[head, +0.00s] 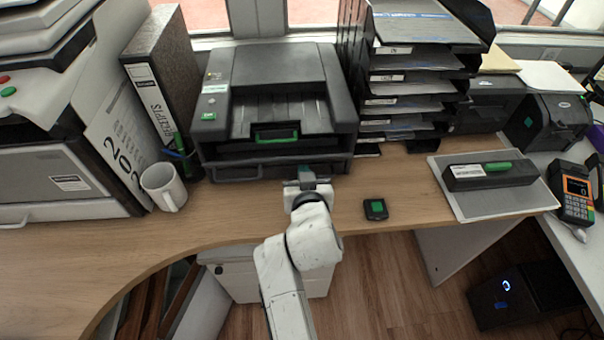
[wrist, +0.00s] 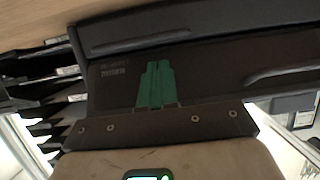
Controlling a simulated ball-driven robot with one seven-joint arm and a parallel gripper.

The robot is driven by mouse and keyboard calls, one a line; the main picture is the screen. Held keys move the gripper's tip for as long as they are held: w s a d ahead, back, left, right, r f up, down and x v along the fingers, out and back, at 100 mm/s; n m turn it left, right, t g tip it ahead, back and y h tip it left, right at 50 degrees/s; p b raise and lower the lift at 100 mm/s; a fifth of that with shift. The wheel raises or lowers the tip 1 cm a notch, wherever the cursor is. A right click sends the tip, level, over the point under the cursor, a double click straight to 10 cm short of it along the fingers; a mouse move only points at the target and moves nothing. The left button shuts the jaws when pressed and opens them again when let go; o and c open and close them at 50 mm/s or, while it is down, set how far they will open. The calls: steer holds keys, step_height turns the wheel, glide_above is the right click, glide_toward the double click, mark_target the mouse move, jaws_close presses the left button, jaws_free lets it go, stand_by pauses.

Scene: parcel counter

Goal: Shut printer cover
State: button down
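The dark grey printer (head: 337,88) stands on the wooden counter at the back, in the middle of the head view. Its upper front is a recess with a green handle (head: 276,138) at the lower edge. I cannot tell clearly which panel is the cover or how far it stands open. My gripper (head: 307,174) is low in front of the printer's right front, below the green handle. In the wrist view its green fingers (wrist: 156,84) lie side by side with no visible gap and nothing between them. A dark printed panel fills the view behind them; contact cannot be told.
Left of the printer stand a binder (head: 160,85), a white mug (head: 163,187) and a large copier (head: 60,165). A paper tray stack (head: 415,60) stands close on the right. A small black device (head: 375,209) lies near the counter edge. The counter between mug and gripper is clear.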

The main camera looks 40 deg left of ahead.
mark_target(311, 158)
steer(key=shift+w+r+p, duration=0.35)
steer(key=shift+r+p, duration=0.4)
steer(key=shift+r, duration=0.3)
steer(key=shift+w+r+p, duration=0.3)
steer(key=shift+r+p, duration=0.4)
steer(key=shift+r, duration=0.3)
steer(key=shift+w+r+p, duration=0.35)
steer(key=shift+r+p, duration=0.4)
steer(key=shift+r, duration=0.3)
steer(key=shift+f, duration=0.1)
steer(key=shift+a+f+b, duration=0.35)
steer(key=shift+a+b, duration=0.25)
steer(key=shift+b, duration=0.25)
steer(key=shift+a+r, duration=0.15)
steer(key=shift+a, duration=0.05)
steer(key=shift+s+d+p, duration=0.15)
steer(key=shift+s+p, duration=0.15)
steer(key=shift+s, duration=0.05)
steer(key=s+d+p, duration=0.4)
steer(key=s+d, duration=0.1)
steer(key=d, duration=0.2)
steer(key=shift+s, duration=0.35)
